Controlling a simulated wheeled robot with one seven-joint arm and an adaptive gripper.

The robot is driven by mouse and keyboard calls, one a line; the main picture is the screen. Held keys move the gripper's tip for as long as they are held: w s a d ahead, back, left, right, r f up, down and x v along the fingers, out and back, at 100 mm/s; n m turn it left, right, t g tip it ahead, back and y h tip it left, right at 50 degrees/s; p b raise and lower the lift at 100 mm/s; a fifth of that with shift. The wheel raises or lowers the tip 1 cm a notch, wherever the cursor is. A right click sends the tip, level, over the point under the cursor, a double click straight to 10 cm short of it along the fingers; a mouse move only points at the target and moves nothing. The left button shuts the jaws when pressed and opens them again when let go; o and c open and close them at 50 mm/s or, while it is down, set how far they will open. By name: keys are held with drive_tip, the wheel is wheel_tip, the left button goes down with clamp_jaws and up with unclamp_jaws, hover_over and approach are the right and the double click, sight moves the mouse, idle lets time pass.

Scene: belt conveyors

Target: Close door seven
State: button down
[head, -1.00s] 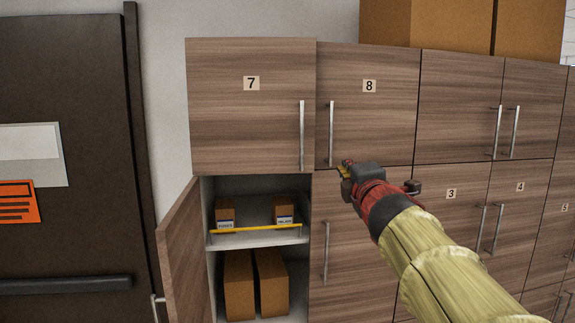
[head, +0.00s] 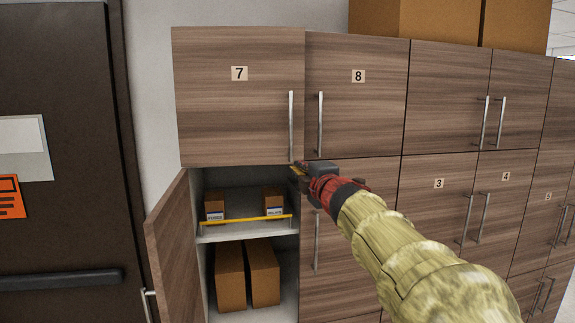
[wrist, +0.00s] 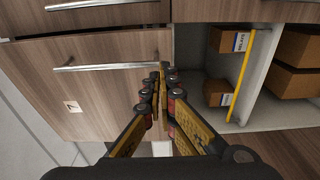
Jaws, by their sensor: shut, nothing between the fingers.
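Door seven (head: 235,105) is the upper left wooden door, with a "7" label and a vertical bar handle (head: 291,125) at its right edge. It looks shut or almost shut; I cannot tell whether a small gap remains. In the wrist view door seven (wrist: 100,105) lies on the left, with its handle (wrist: 112,67) running toward my fingers. My gripper (head: 296,169) is shut and empty, just below the lower end of that handle. In the wrist view my gripper (wrist: 160,72) shows close by the handle's end; contact is unclear.
Below door seven a lower door (head: 172,245) stands open, showing a shelf (head: 245,235) with small boxes and a yellow bar (head: 245,219). Door eight (head: 365,110) beside it is shut. Cartons (head: 440,22) sit on top. A dark door (head: 60,150) is at the left.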

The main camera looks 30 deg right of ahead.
sight(295, 159)
drive_tip(key=x, duration=0.4)
drive_tip(key=shift+w+d, duration=0.1)
drive_tip(key=shift+w, duration=0.3)
drive_tip(key=w+d, duration=0.1)
drive_tip(key=w, duration=0.1)
drive_tip(key=w+d+p, duration=0.1)
drive_tip(key=d, duration=0.1)
drive_tip(key=shift+w, duration=0.4)
drive_tip(key=shift+r, duration=0.1)
drive_tip(key=shift+s+a, duration=0.1)
